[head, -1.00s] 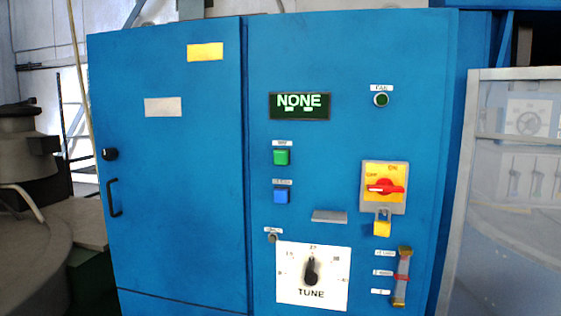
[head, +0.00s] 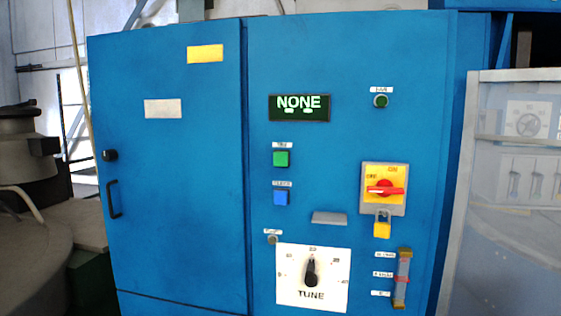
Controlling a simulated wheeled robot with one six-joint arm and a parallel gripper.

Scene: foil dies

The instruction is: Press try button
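Nothing covers the buttons. My gripper is not in view.
The blue cabinet (head: 172,210) fills the middle. Its panel holds a TUNE dial (head: 311,272), a red-and-yellow switch (head: 384,187) with a yellow padlock (head: 382,229), a round green lamp or button (head: 381,101) and a sight gauge (head: 402,278). A framed clear panel (head: 515,200) stands right.

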